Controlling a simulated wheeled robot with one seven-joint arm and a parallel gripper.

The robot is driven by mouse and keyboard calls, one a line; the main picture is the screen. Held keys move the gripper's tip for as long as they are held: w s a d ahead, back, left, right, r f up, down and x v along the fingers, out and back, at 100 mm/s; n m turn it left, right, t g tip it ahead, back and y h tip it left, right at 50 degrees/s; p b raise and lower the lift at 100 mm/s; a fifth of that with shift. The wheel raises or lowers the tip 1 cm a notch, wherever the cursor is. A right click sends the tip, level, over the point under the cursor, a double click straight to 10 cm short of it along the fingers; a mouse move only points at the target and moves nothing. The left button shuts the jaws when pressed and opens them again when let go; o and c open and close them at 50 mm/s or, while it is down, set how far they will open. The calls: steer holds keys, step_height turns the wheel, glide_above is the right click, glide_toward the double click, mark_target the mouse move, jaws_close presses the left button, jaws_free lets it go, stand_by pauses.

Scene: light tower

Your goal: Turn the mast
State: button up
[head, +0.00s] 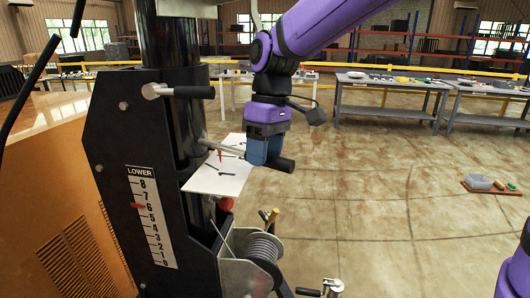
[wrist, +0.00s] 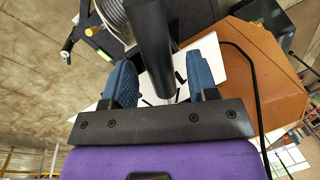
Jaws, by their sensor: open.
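The mast (head: 165,35) is a dark upright column rising from a black housing at the left of the head view. A metal rod with a black grip (head: 281,163) sticks out to the right from its lower part. A second black-gripped handle (head: 195,91) sits higher up on a metal rod. My gripper (head: 262,150), with blue fingers, points down at the lower grip. In the wrist view, a black cylindrical grip (wrist: 150,40) lies between the two open fingers (wrist: 162,78). I cannot tell whether either finger touches it.
A scale marked LOWER (head: 152,215) has a red pointer near 6. A cable winch (head: 262,250) with a crank stands below. An orange-brown cabinet (head: 60,170) stands left.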

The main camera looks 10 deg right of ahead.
steer(key=shift+f, duration=0.25)
